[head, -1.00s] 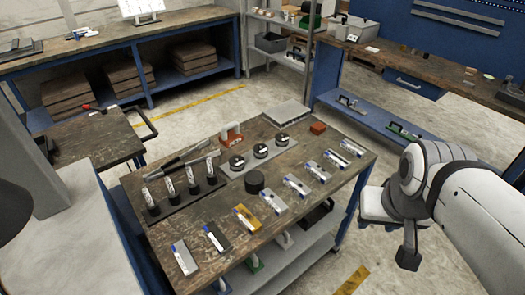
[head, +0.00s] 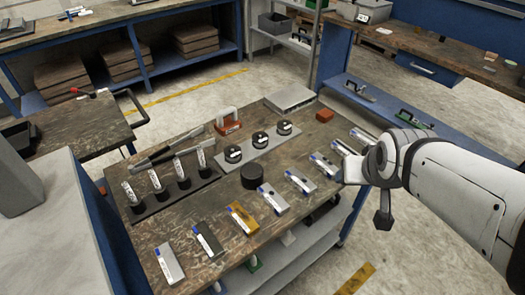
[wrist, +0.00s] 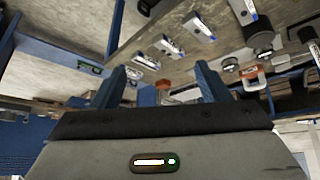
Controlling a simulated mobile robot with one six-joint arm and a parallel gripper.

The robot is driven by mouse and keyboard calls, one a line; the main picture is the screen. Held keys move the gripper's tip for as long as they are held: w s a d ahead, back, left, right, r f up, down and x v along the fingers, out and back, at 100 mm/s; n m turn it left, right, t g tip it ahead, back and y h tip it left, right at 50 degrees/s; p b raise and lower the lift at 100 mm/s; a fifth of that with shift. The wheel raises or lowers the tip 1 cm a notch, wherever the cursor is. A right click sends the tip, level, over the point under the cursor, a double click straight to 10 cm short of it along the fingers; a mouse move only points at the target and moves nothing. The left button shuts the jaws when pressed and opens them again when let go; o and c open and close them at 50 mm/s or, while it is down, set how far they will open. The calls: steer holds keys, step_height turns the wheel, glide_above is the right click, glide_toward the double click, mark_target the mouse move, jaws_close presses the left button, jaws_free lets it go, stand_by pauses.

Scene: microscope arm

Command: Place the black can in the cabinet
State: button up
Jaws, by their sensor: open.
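The black can (head: 254,176) is a short, plain dark cylinder standing upright on the wooden tabletop. In the wrist view it appears to be the dark round shape (wrist: 261,39) at upper right, beyond my right finger. My gripper (wrist: 160,80) shows two blue-grey fingers, spread wide with nothing between them. In the head view my arm's end is over the table's right edge, to the right of the can and apart from it; the fingers are not clear there. I cannot tell which furniture is the cabinet; a blue bench has a drawer front (head: 430,68) at back right.
Small blocks with blue-tipped labels (head: 272,199) line the table's front. Three round black-and-white pieces sit on a grey plate (head: 273,145) behind the can. Upright cylinders stand on a dark plate (head: 150,206) at left.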

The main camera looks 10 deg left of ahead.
steer(key=o, duration=0.4)
steer(key=w+a+f+n+t+y+b, duration=0.1)
steer(key=w+a+f+b, duration=0.1)
steer(key=a+f, duration=0.1)
steer(key=w+a+f+n+t+y+b, duration=0.1)
steer(key=w+a+f+b, duration=0.1)
steer(key=a+f+b, duration=0.1)
steer(key=w+a+f+n+t+y+b, duration=0.1)
steer(key=w+a+f+b, duration=0.1)
steer(key=a+f, duration=0.3)
steer(key=shift+w+a+f+b, duration=0.1)
steer(key=shift+w+f+b, duration=0.1)
steer(key=shift+f+b, duration=0.3)
steer(key=n+t+y+b, duration=0.1)
steer(key=n+y+b, duration=0.2)
steer(key=y+b, duration=0.2)
glide_toward(255, 175)
steer(key=shift+w+a+f, duration=0.25)
steer(key=shift+w+f, duration=0.15)
steer(key=shift+w, duration=0.15)
steer(key=shift+w+a+f, duration=0.3)
steer(key=shift+w+f, duration=0.05)
steer(key=shift+w, duration=0.15)
steer(key=shift+a, duration=0.4)
steer(key=shift+w+a+f, duration=0.15)
steer(key=shift+w+a, duration=0.25)
steer(key=shift+a, duration=0.05)
steer(key=shift+x, duration=3.2)
